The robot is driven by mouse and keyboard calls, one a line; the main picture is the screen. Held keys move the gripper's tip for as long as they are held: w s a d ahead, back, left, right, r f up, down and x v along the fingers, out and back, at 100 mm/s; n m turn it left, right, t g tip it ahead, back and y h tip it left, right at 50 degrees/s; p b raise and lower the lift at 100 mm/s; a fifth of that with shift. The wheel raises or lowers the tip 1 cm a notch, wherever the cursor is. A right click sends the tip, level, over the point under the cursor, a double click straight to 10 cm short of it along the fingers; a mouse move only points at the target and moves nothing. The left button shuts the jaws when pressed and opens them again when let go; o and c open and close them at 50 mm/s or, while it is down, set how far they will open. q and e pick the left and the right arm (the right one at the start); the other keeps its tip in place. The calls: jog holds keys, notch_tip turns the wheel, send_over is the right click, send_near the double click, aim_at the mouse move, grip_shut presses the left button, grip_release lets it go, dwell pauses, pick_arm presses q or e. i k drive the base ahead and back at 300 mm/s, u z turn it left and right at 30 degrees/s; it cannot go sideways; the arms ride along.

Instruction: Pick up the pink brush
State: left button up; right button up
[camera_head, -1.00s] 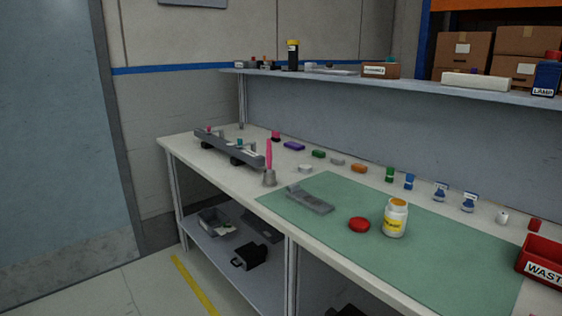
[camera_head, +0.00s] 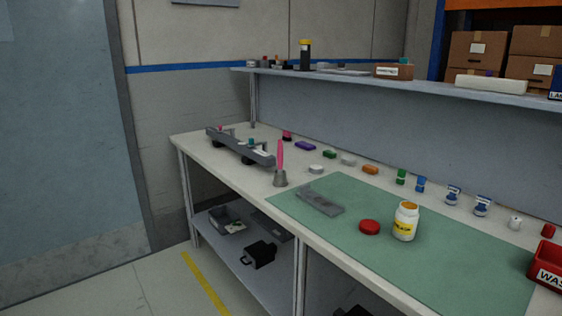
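The pink brush (camera_head: 280,155) stands upright in a small grey holder (camera_head: 280,179) on the white workbench. It is left of the green mat and just right of the dark grey dashboard module (camera_head: 241,148). The brush's lower end is hidden inside the holder. Neither of my grippers shows in the head view.
On the green mat (camera_head: 440,270) are a grey tool (camera_head: 321,201), a red lid (camera_head: 369,227) and an open white jar (camera_head: 405,221). Several small coloured items line the bench's back. A red waste bin (camera_head: 548,268) is at the right. A shelf (camera_head: 480,93) runs above.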

aim_at(280, 151)
jog(key=u, duration=1.2)
jog(key=i, duration=2.5)
jog(key=z, duration=1.55)
